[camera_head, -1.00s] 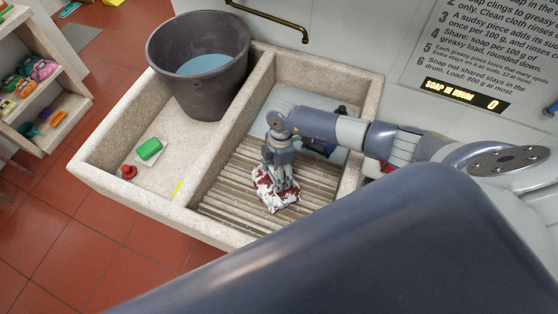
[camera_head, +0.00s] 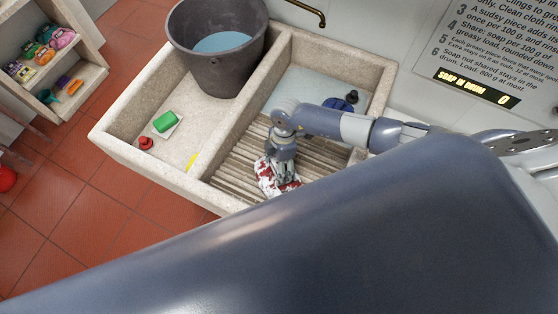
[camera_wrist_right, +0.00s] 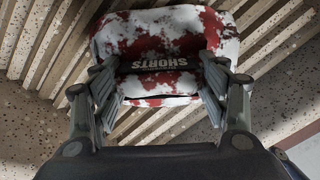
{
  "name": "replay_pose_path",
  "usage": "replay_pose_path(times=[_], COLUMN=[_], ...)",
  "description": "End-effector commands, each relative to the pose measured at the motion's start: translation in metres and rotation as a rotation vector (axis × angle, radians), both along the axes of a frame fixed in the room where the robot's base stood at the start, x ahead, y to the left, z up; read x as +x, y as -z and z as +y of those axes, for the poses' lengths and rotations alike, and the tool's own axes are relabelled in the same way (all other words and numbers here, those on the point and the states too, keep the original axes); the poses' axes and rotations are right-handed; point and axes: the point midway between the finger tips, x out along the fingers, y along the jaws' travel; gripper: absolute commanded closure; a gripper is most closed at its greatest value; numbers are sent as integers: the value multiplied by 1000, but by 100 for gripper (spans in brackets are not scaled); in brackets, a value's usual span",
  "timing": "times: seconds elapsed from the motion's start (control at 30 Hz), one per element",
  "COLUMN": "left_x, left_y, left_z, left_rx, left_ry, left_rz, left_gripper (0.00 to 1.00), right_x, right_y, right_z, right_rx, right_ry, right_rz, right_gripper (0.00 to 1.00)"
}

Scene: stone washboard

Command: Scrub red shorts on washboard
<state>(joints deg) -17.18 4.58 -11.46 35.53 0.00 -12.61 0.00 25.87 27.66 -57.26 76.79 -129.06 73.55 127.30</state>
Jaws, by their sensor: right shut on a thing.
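The red shorts (camera_head: 268,180) lie bunched on the ribbed stone washboard (camera_head: 236,170), with white suds covering much of the red cloth. In the right wrist view the shorts (camera_wrist_right: 165,35) show the word "SHORTS" and patchy white foam over red. My right gripper (camera_head: 281,182) points down onto the washboard and is shut on the shorts; its fingers (camera_wrist_right: 155,90) sit on both sides of the cloth in the wrist view. The washboard ridges (camera_wrist_right: 50,50) run under the cloth. My left gripper is not in view.
The left basin holds a dark bucket (camera_head: 213,68) of water, a green soap bar (camera_head: 164,121), a red object (camera_head: 146,143) and a yellow strip (camera_head: 193,160). Blue and black items (camera_head: 342,104) lie behind my right arm. A shelf (camera_head: 75,88) stands at the left.

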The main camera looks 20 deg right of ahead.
Motion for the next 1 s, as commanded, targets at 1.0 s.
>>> replay_pose_path(times=[1.0], left_x=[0], left_y=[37], left_z=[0], left_rx=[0], left_ry=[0], left_rz=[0], left_gripper=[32], right_x=[53], right_y=[15], right_z=[-59], right_rx=[-5], right_ry=[5], right_rz=[-6], right_gripper=[61])
